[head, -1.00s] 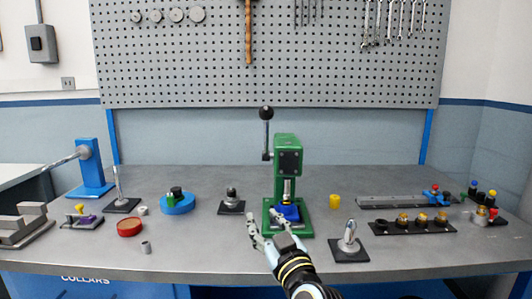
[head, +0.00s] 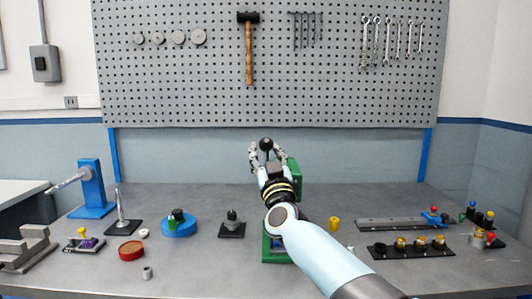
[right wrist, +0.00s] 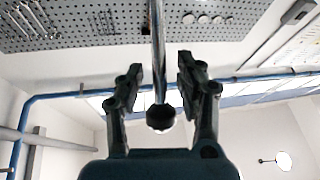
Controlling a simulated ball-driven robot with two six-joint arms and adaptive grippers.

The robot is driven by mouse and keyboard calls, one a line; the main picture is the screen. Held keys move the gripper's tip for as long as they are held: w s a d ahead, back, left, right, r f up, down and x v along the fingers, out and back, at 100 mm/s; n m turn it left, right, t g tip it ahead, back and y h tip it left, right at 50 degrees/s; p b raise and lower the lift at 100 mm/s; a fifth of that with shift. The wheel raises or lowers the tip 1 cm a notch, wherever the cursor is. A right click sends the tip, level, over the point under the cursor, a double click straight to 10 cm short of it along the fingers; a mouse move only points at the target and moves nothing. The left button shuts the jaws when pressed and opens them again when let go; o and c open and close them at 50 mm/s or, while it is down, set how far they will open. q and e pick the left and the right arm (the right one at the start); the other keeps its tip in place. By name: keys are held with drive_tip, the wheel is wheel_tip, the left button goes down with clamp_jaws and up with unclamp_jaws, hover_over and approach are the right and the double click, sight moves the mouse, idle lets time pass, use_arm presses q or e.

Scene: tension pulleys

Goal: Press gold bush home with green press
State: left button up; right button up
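The green press (head: 295,176) stands at the middle of the bench, mostly hidden behind my right arm; part of its green base (head: 267,247) shows below. My right gripper (head: 266,153) is up at the press lever, its fingers on either side of the black ball knob (head: 265,144). In the right wrist view the open fingers (right wrist: 159,70) stand apart with the lever rod and knob (right wrist: 160,118) between them; I see a gap on both sides. The gold bush cannot be made out; the press's working area is hidden. My left gripper is not in view.
A yellow cup (head: 334,224) stands right of the press. A black rack with gold-topped parts (head: 411,248) lies farther right. A dark stand (head: 232,226), blue round fixture (head: 179,227) and red dish (head: 131,251) stand left. The pegboard (head: 330,90) is behind.

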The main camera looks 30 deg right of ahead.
drive_tip(key=shift+w, duration=0.15)
drive_tip(key=shift+c, duration=0.2)
clamp_jaws()
